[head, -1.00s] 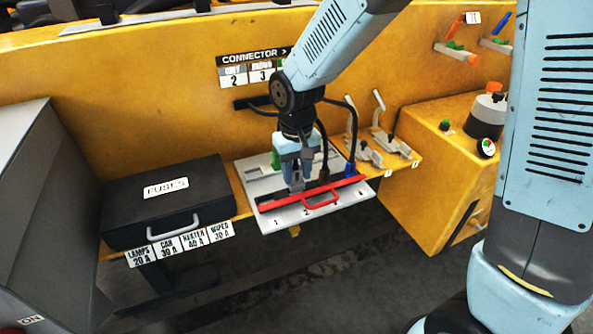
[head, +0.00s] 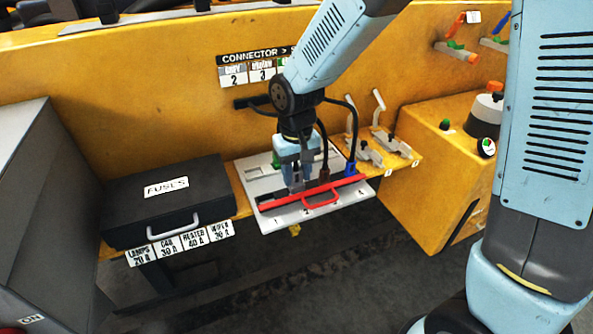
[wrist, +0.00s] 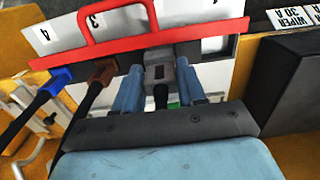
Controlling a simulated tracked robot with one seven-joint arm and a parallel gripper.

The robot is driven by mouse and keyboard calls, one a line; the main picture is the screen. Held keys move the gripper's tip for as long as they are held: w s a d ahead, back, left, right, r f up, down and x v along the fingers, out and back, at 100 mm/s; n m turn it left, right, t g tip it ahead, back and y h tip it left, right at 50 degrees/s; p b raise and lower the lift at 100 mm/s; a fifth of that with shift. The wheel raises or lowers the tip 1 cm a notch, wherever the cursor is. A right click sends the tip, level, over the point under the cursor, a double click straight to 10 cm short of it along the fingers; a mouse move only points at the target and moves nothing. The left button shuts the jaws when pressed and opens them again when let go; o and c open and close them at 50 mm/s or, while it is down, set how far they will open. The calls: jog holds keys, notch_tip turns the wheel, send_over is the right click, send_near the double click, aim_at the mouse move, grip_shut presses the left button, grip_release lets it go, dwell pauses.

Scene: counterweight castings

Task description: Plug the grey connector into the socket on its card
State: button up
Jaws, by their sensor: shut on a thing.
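My gripper (wrist: 159,88) is shut on the grey connector (wrist: 158,74), one finger on each side of it, and a black cable end shows at its back. In the head view my gripper (head: 297,188) is low over the white socket panel (head: 268,190), close behind the red bar (head: 315,196). The connector's front is close to dark socket blocks (wrist: 186,50) by the bar; whether it is seated cannot be told. It lies between the columns of labels 3 and 1; label 2 is hidden in the wrist view. The card (head: 233,76) reads grey, 2.
A brown plug (wrist: 102,72) and a blue plug (wrist: 62,76) with black cables stand beside the grey connector. A green part (head: 276,160) is behind my gripper. The red handle (head: 322,198) rises in front. A black fuse box (head: 165,200) stands at the left.

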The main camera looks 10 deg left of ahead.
aim_at(297, 171)
jog(key=shift+f, duration=1.05)
jog(key=o, duration=1.2)
jog(key=shift+c, duration=0.2)
notch_tip(297, 171, up, 14)
jog(key=shift+f, duration=0.15)
jog(key=s+d+r+m+t, duration=0.2)
jog(key=d+r, duration=0.3)
jog(key=d, duration=0.7)
jog(key=s+d+r+m+t, duration=0.25)
jog(key=d+r, duration=0.25)
jog(key=d, duration=0.7)
jog(key=s+d+m+t, duration=0.1)
jog(key=s+d, duration=0.5)
jog(key=shift+s+d+r+m, duration=0.3)
jog(key=shift+d+m, duration=0.05)
